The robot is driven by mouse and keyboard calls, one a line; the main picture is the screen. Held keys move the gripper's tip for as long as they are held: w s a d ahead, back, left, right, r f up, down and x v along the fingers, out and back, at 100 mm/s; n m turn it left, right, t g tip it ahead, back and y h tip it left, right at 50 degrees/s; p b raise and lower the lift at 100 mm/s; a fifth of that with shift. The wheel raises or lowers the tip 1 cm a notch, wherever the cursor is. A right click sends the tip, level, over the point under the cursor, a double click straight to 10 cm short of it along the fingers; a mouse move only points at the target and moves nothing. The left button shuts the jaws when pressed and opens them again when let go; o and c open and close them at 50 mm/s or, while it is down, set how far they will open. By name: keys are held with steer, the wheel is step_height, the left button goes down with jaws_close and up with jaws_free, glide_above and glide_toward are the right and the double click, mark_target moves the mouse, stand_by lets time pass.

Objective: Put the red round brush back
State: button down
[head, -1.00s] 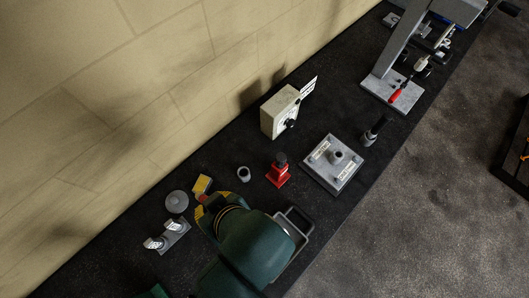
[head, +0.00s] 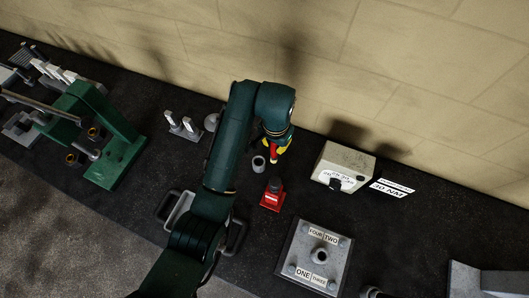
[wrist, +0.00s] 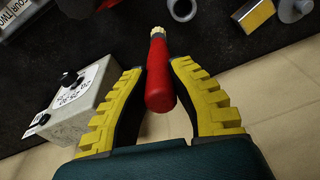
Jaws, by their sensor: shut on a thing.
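The red round brush is in my gripper (wrist: 160,68). In the wrist view its red handle (wrist: 159,85) lies between the yellow fingers, with pale bristles at the far end. In the head view, my gripper (head: 277,146) hangs over the bench near the wall, and a bit of the red brush (head: 273,155) shows below it. A small grey cup (head: 258,163) stands open and close beside the brush on its left. The cup also shows at the top of the wrist view (wrist: 183,8). The brush looks apart from the cup.
A red jack (head: 272,195) stands in front of the cup. A white box with a dial (head: 345,166) is to the right. A labelled grey plate (head: 316,258) lies nearer.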

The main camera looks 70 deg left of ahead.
steer(key=s+a+f+n, duration=0.1)
steer(key=s+a+f, duration=0.1)
steer(key=s+a, duration=0.25)
step_height(320, 180, down, 9)
steer(key=w, duration=0.1)
steer(key=shift+a+g+h+p, duration=0.3)
steer(key=shift+h+p, duration=0.1)
steer(key=shift+f, duration=0.1)
steer(key=c, duration=1.1)
jaws_free()
steer(key=shift+o, duration=0.2)
step_height(320, 180, up, 12)
steer(key=shift+s+d+b, duration=0.15)
steer(key=shift+d+b, duration=0.05)
steer(key=shift+b, duration=0.25)
